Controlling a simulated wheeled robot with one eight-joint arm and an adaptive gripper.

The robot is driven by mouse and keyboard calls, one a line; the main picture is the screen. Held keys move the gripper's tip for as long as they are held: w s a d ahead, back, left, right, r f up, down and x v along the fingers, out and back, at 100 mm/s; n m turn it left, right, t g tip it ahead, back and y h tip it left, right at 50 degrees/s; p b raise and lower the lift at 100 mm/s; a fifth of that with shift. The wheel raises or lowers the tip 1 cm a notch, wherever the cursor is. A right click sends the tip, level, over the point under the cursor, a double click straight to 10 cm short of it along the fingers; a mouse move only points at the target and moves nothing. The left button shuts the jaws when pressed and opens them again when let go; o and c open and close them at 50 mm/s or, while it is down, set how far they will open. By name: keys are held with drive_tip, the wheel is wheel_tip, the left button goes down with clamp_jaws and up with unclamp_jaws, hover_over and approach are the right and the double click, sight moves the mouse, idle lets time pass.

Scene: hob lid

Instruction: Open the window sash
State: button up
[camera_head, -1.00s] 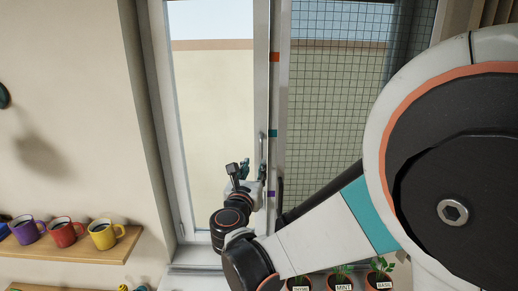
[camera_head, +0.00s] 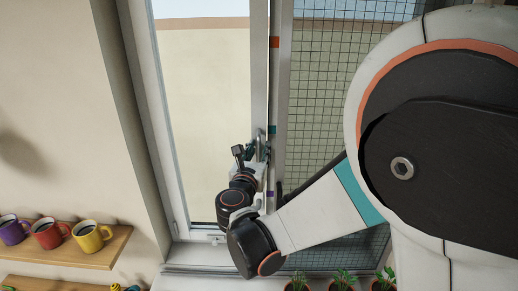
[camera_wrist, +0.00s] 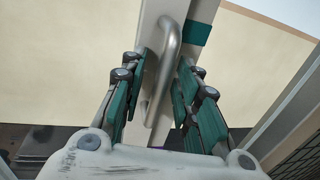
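The window sash (camera_head: 259,75) is the left pane in a pale frame; it looks shut against the middle post. Its handle (camera_wrist: 170,50) is a grey metal bar on the sash's stile in the wrist view. In the head view, my gripper (camera_head: 250,152) is at the stile and largely hides the handle. In the wrist view, my gripper (camera_wrist: 160,72) is open, with one green-padded finger on each side of the handle. Gaps show between the fingers and the bar, and I see no clear contact.
A mesh screen (camera_head: 325,110) covers the right half of the window. Colored mugs stand on a wooden shelf (camera_head: 105,254) at the left. Potted herbs (camera_head: 343,281) stand below the window. The wall lies close to the sash's left side.

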clamp_jaws()
drive_tip(key=shift+s+f+b, duration=0.25)
drive_tip(key=shift+b, duration=0.15)
drive_tip(key=s, duration=0.1)
drive_tip(key=s+b, duration=0.1)
drive_tip(key=s+t+b, duration=0.1)
drive_tip(key=shift+s+a+f, duration=0.1)
drive_tip(key=shift+s+f, duration=0.1)
drive_tip(key=shift+f, duration=0.1)
drive_tip(key=shift+s+r, duration=0.1)
drive_tip(key=shift+s, duration=0.15)
